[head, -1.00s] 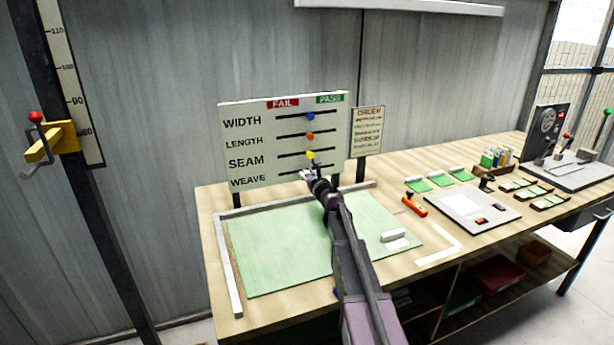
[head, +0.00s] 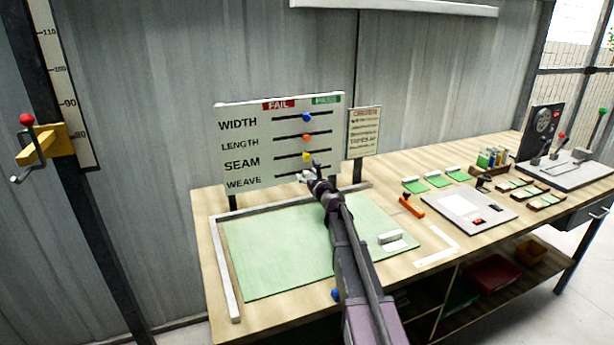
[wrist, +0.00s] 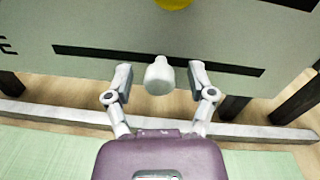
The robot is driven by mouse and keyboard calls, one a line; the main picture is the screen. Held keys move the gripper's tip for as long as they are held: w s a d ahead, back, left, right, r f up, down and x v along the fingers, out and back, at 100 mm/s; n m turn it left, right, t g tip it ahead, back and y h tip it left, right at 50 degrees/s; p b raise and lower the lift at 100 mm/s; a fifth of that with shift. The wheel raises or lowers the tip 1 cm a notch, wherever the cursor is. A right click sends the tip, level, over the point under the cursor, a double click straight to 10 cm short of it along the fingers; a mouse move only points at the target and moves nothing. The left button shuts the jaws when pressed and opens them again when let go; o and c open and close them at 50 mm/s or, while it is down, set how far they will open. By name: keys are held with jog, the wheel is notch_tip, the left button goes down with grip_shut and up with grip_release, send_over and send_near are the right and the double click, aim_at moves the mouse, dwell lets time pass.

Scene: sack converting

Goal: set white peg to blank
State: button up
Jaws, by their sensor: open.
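The white peg (wrist: 159,76) sits on the dark slot (wrist: 90,57) of the WEAVE row, near the slot's middle in the wrist view. My gripper (wrist: 160,84) is open, with one finger on each side of the peg and a visible gap on both sides. The board (head: 240,150) has FAIL at its upper left and PASS at its upper right. In the head view my gripper (head: 312,171) is at the WEAVE row and covers part of it.
Above the WEAVE row are the yellow peg (head: 306,157), orange peg (head: 306,138) and blue peg (head: 307,118). A green mat (head: 275,260) lies below the board. An order sign (head: 364,130) stands to the right.

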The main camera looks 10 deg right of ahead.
jog(key=v, duration=1.2)
jog(key=shift+r, duration=0.15)
dwell(0.3)
